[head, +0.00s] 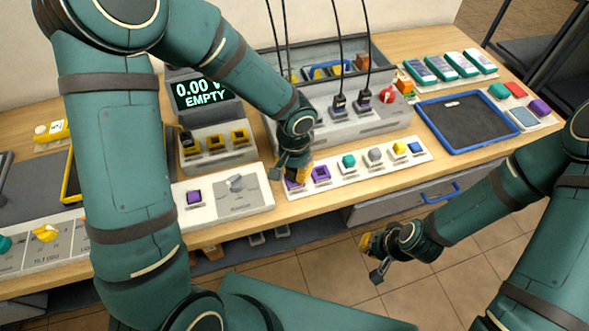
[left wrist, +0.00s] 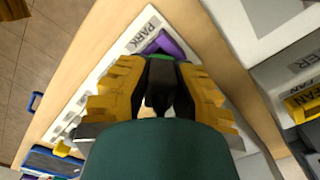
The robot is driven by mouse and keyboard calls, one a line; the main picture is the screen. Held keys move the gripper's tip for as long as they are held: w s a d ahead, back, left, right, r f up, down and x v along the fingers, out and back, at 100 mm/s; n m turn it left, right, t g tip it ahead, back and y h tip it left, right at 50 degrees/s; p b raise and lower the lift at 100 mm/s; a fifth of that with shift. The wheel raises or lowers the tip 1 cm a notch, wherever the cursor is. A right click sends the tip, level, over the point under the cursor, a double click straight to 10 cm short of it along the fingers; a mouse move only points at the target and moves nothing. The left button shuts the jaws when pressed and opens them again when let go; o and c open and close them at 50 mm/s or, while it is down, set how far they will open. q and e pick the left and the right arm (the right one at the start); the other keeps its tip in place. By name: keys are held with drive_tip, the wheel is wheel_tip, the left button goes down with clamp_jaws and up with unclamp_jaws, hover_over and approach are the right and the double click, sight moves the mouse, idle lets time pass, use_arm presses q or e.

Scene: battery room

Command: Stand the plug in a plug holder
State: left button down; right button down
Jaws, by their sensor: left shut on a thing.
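My left gripper (head: 297,174) has its yellow fingers low over the near left end of a white strip (head: 345,171) with small coloured holders. In the left wrist view this gripper (left wrist: 160,95) is shut on a black plug (left wrist: 160,76) with a green edge. A purple plug holder (left wrist: 172,44) shows just beyond the plug, partly hidden by the fingers; I cannot tell whether they touch. In the head view a purple holder (head: 320,173) stands right beside the gripper, and another is partly covered by it. My right gripper (head: 370,260) is open and empty, off the bench's front edge.
Behind the strip stands a grey box (head: 388,125) with corded plugs on it. A display unit (head: 203,93) reading 0.00 V EMPTY is left of it. A white panel (head: 240,202) lies left of the gripper, a blue-rimmed tray (head: 487,140) to the right.

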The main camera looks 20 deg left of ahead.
use_arm(q)
drive_tip(key=shift+f+b, duration=0.65)
drive_tip(key=c, duration=1.3)
unclamp_jaws()
drive_tip(key=shift+o, duration=0.2)
drive_tip(key=shift+r+p, duration=0.3)
drive_tip(key=shift+r, duration=0.05)
drive_tip(key=shift+r+p, duration=2.8)
drive_tip(key=shift+r, duration=1.15)
drive_tip(key=shift+r+p, duration=0.9)
drive_tip(key=shift+r, duration=0.4)
